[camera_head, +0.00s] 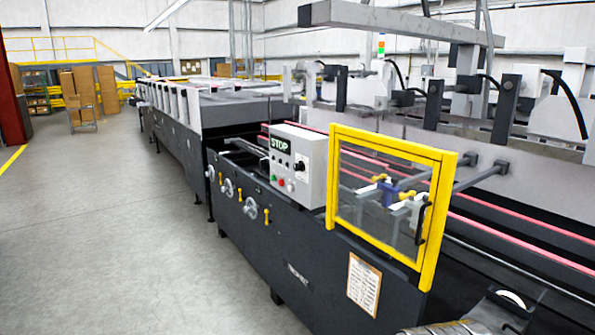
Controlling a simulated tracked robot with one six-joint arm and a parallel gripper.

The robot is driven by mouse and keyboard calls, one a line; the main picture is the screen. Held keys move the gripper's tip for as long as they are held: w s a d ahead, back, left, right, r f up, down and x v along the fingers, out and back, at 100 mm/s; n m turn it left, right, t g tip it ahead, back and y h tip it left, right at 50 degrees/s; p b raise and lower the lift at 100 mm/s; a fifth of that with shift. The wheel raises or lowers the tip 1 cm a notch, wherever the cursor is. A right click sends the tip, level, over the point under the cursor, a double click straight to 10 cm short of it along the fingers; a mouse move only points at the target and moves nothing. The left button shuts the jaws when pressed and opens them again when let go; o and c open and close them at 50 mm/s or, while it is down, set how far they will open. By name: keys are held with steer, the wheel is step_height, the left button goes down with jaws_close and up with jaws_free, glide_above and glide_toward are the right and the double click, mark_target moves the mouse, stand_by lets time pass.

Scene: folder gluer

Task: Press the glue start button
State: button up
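A light grey control box (312,165) stands on the near side of the dark folder gluer (310,262). Its face carries a green-on-black STOP display (279,144), a black knob (299,166), a small green button (273,178), a red button (282,182) and a pale one (290,187). No readable label marks any of them as the glue start button. My gripper is not in view, and nothing is seen touching the box.
A yellow-framed clear guard (433,220) stands just right of the box. Handwheels (250,208) and yellow handles (228,187) stick out from the machine's side. Grey floor (130,240) on the left is clear. Cartons (84,86) stand far back.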

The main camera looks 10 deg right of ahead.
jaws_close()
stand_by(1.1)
